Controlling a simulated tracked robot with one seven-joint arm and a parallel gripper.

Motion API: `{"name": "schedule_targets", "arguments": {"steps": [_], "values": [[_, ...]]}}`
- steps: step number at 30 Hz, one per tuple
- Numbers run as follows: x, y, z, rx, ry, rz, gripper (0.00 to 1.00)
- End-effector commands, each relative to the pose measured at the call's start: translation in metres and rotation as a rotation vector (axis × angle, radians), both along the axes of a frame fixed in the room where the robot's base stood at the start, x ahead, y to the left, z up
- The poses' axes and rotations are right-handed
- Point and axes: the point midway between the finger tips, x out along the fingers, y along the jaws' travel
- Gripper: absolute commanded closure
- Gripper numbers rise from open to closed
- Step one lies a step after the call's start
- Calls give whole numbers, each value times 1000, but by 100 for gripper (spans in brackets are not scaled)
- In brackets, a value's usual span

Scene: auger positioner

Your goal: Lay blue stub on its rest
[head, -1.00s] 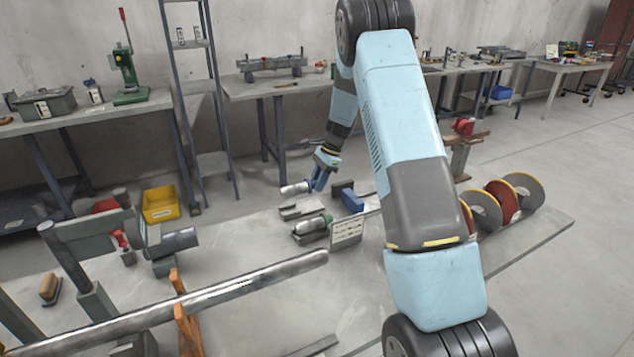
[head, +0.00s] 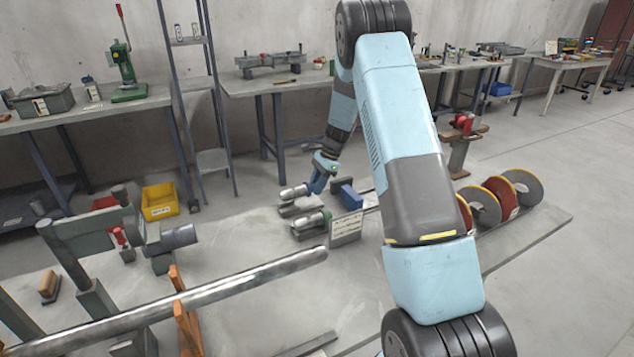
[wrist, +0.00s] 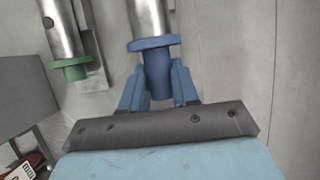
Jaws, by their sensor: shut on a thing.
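The blue stub, a silver cylinder with a blue collar and neck, is in my gripper (wrist: 157,88). In the wrist view its blue neck (wrist: 157,68) lies between the two blue fingers, and its silver barrel runs out of the top edge. In the head view the silver barrel (head: 294,191) lies roughly level just above a grey rest (head: 298,208). I cannot tell whether it touches that rest. My gripper (head: 319,184) is at the barrel's right end.
A green-collared stub (head: 310,222) lies on the neighbouring rest and shows at left in the wrist view (wrist: 74,68). A sign plate (head: 346,229) and a blue block (head: 350,196) stand to the right.

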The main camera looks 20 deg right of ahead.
Motion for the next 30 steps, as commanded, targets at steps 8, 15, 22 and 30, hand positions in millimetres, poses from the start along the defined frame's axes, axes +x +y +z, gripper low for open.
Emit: {"name": "schedule_targets", "arguments": {"steps": [8,15,22,30], "values": [[0,0,-15,1,-1,0,100],[1,1,-25,2,-1,1,100],[1,1,-28,1,-1,1,100],[0,1,-28,1,-1,1,61]]}}
